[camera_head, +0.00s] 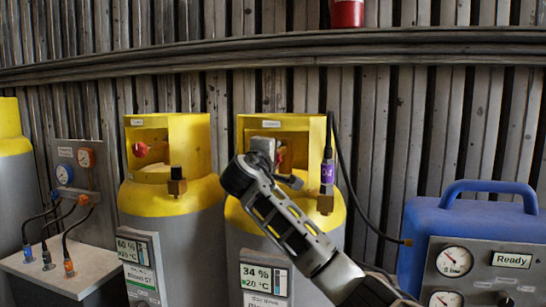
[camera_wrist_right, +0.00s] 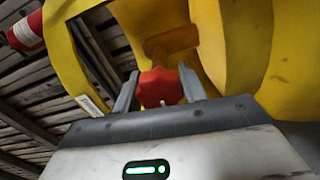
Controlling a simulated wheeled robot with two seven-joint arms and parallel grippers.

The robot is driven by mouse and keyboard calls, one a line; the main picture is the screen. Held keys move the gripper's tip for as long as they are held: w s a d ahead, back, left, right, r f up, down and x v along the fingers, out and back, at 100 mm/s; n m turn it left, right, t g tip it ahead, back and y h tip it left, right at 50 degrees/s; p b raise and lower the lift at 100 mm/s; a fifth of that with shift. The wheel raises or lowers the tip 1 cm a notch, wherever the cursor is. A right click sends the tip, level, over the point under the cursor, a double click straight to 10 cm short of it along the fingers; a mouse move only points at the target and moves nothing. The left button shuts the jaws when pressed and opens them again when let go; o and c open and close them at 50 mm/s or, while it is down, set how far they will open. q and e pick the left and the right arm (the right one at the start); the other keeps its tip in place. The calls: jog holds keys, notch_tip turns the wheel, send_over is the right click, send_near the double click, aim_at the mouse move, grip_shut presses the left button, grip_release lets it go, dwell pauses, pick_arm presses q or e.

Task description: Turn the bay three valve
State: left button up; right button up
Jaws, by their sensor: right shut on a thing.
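A red valve knob (camera_wrist_right: 159,87) sits inside the yellow collar (camera_wrist_right: 235,40) of a gas cylinder. My right gripper (camera_wrist_right: 160,90) is shut on this knob, with one finger on each side of it. In the head view my right arm reaches up to the yellow-topped cylinder (camera_head: 231,232) whose display (camera_head: 264,280) reads 34 % and 20 °C. Its knob is mostly hidden there behind my right gripper (camera_head: 276,160). A small label (camera_head: 271,124) on the collar is too small to read. My left gripper is not in view.
A second yellow-topped cylinder (camera_head: 170,205) with a red knob (camera_head: 140,149) stands to the left. A gauge panel (camera_head: 76,165) with hoses is further left. A blue machine (camera_head: 460,225) reading "Ready" is at right. A black hose (camera_head: 352,190) with a purple-banded fitting (camera_head: 327,172) hangs beside my arm.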

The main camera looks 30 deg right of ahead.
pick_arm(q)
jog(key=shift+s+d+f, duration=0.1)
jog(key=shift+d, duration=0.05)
pick_arm(e)
jog(key=shift+f+n, duration=0.1)
jog(key=shift+n, duration=1)
jog(key=shift+a, duration=0.1)
jog(key=o, duration=1)
jog(key=shift+c, duration=0.2)
pick_arm(q)
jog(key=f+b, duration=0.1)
jog(key=b, duration=0.3)
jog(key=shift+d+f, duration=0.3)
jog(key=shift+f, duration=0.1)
pick_arm(e)
jog(key=v, duration=1.6)
